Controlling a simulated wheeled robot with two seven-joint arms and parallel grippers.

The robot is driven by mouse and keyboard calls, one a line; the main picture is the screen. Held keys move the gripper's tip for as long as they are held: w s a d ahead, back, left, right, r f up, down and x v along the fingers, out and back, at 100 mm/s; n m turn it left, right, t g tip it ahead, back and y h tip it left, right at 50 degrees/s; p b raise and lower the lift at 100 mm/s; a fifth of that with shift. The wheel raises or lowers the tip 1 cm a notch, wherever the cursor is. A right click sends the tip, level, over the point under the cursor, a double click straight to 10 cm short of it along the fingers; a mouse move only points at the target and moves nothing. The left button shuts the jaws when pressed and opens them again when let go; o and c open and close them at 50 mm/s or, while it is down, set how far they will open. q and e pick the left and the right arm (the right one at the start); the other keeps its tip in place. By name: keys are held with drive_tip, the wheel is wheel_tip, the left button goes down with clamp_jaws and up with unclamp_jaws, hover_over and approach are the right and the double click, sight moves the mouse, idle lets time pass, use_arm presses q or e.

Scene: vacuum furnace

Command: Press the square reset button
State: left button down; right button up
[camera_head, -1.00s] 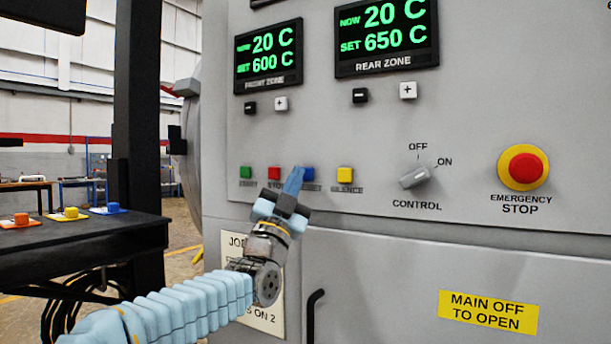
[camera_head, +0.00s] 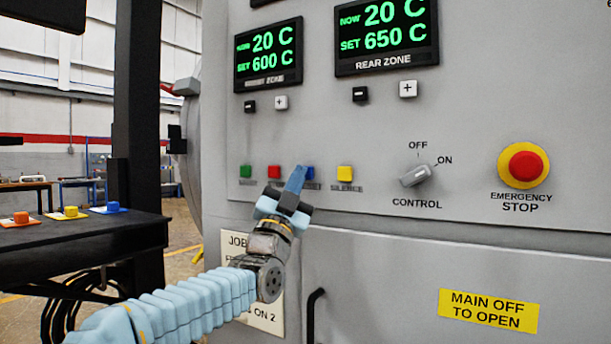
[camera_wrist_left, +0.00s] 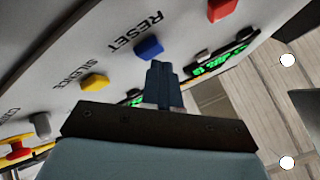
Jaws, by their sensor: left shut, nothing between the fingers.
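The square blue reset button (camera_head: 308,172) sits in a row of coloured buttons on the grey furnace panel, partly hidden behind my left gripper in the head view. The left wrist view shows it as a blue block (camera_wrist_left: 149,47) beside the word RESET. My left gripper (camera_head: 297,176) is shut and empty, with its blue fingers pointing at the panel. In the left wrist view the fingertips (camera_wrist_left: 158,66) appear just below the button; I cannot tell whether they touch it. My right gripper is not in view.
A red button (camera_head: 274,172) and a yellow silence button (camera_head: 344,173) flank the reset button. A green button (camera_head: 246,171) is farther left. The control knob (camera_head: 415,176) and emergency stop (camera_head: 524,167) are to the right. A dark bench (camera_head: 90,232) stands at left.

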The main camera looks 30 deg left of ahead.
use_arm(q)
drive_tip(key=shift+w, duration=0.45)
idle(0.7)
idle(0.4)
drive_tip(key=shift+s+b, duration=0.8)
drive_tip(key=shift+s, duration=0.1)
drive_tip(key=s+b, duration=0.2)
drive_tip(key=s, duration=0.1)
drive_tip(key=s+b, duration=0.1)
drive_tip(key=s, duration=0.1)
drive_tip(key=shift+a+b, duration=0.25)
drive_tip(key=shift+b, duration=0.15)
